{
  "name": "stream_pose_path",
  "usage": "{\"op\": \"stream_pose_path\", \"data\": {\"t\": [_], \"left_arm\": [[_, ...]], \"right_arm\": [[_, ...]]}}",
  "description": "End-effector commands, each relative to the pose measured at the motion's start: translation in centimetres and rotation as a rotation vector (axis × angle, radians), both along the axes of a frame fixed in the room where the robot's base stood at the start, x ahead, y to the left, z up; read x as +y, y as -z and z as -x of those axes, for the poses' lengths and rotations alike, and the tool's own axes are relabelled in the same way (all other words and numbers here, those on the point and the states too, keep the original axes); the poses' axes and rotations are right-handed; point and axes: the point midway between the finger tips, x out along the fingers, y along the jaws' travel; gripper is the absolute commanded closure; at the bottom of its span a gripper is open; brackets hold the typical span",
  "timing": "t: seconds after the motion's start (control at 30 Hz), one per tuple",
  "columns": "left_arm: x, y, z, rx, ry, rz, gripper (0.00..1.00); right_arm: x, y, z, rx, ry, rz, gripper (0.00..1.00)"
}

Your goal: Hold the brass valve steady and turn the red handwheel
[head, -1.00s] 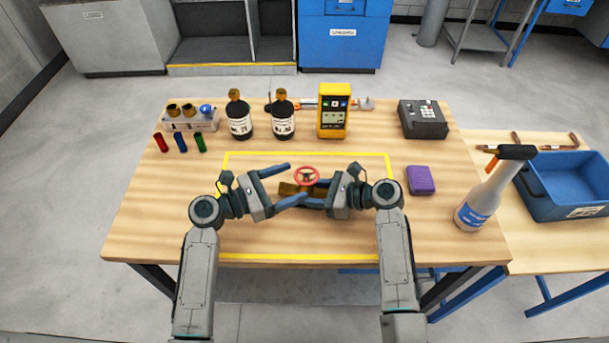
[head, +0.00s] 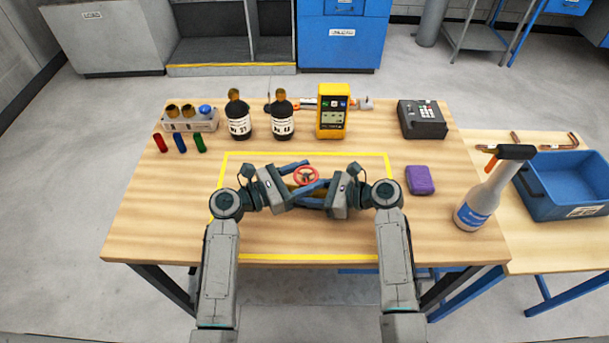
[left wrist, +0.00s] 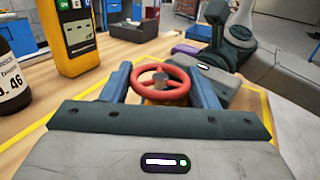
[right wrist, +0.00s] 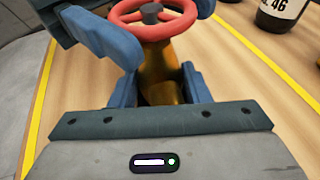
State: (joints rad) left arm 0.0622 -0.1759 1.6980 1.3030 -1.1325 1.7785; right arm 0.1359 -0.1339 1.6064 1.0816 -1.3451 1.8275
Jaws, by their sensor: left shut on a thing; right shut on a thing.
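The red handwheel (head: 306,176) sits on top of the brass valve (right wrist: 160,75), inside the yellow outline on the bench. My left gripper (head: 309,178) comes in from the left, with one blue finger on each side of the handwheel, shut on it. The handwheel fills the gap between those fingers in the left wrist view (left wrist: 162,85). My right gripper (right wrist: 160,88) is shut on the brass body below the handwheel. In the head view the fingers hide most of the valve.
Two dark bottles (head: 239,118) and a yellow meter (head: 333,112) stand behind the outline. Several coloured tubes (head: 180,143) lie at the left. The front of the outlined area is clear.

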Motion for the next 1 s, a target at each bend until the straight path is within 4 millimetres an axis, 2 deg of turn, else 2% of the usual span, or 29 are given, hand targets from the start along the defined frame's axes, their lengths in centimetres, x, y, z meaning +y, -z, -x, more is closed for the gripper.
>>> {"op": "stream_pose_path", "data": {"t": [0.23,0.5,0.53,0.63,1.0], "left_arm": [[-0.07,0.04,0.10,0.000,-0.123,0.000,0.69],[-0.02,0.00,0.04,-0.001,-0.133,-0.001,0.69],[-0.02,0.00,0.04,-0.001,-0.133,-0.001,0.44],[-0.02,0.00,0.04,-0.001,-0.133,-0.001,0.24],[0.41,0.07,0.33,0.000,-0.132,-0.001,0.24]], "right_arm": [[-0.01,0.00,0.01,0.000,0.000,0.000,0.70],[0.00,-0.01,0.01,0.000,0.000,0.000,0.70],[0.00,-0.01,0.01,0.000,0.000,0.000,0.70],[0.00,-0.01,0.01,0.000,0.000,0.000,0.70],[0.00,-0.01,0.00,0.000,0.000,0.000,0.70]]}}
